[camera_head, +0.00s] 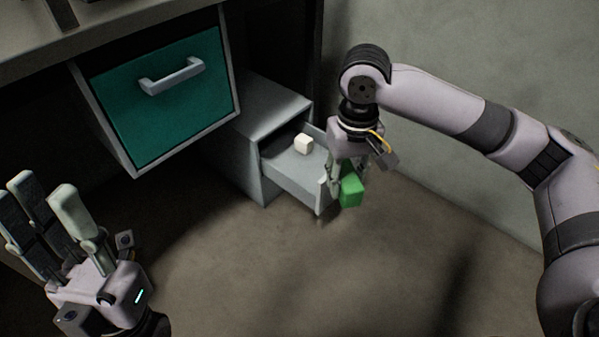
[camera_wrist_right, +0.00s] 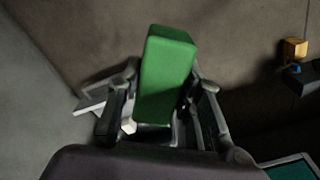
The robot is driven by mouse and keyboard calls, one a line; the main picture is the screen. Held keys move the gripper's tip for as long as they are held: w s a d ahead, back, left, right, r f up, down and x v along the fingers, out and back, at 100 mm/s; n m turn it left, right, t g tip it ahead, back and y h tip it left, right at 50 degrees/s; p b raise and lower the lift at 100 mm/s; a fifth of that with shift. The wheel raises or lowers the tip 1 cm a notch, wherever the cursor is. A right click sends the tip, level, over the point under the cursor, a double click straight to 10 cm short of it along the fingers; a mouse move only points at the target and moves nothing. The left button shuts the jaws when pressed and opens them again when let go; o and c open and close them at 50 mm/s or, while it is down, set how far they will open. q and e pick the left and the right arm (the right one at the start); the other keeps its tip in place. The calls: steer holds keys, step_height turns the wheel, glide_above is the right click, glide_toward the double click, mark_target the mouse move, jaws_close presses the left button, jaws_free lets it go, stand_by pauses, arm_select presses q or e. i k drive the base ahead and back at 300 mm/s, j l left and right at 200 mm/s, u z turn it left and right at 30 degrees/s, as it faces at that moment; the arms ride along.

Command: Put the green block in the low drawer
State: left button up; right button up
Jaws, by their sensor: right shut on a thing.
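The green block (camera_head: 350,190) is held in my right gripper (camera_head: 345,180), beside the front right edge of the open low drawer (camera_head: 294,178). In the right wrist view the green block (camera_wrist_right: 165,75) stands between the fingers of my right gripper (camera_wrist_right: 160,105), which are shut on it. The low drawer is pulled out of a small grey cabinet and holds a white cube (camera_head: 303,143). Part of the drawer also shows behind the gripper in the right wrist view (camera_wrist_right: 95,97). My left gripper (camera_head: 42,205) is open and empty at the lower left, fingers pointing up.
A teal-fronted drawer (camera_head: 165,110) with a grey handle hangs under the desk (camera_head: 110,30), left of the grey cabinet (camera_head: 262,120). A wall (camera_head: 480,50) stands behind my right arm. The floor (camera_head: 290,270) in front is clear. An orange object (camera_wrist_right: 294,48) shows in the right wrist view.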

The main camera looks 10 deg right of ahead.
mark_target(297, 176)
steer(key=u, duration=1.4)
steer(key=l+u, duration=0.1)
steer(key=l, duration=0.95)
steer(key=l+u, duration=0.1)
steer(key=l, duration=0.9)
steer(key=k+l+u, duration=0.1)
steer(key=l, duration=0.9)
steer(key=k, duration=0.05)
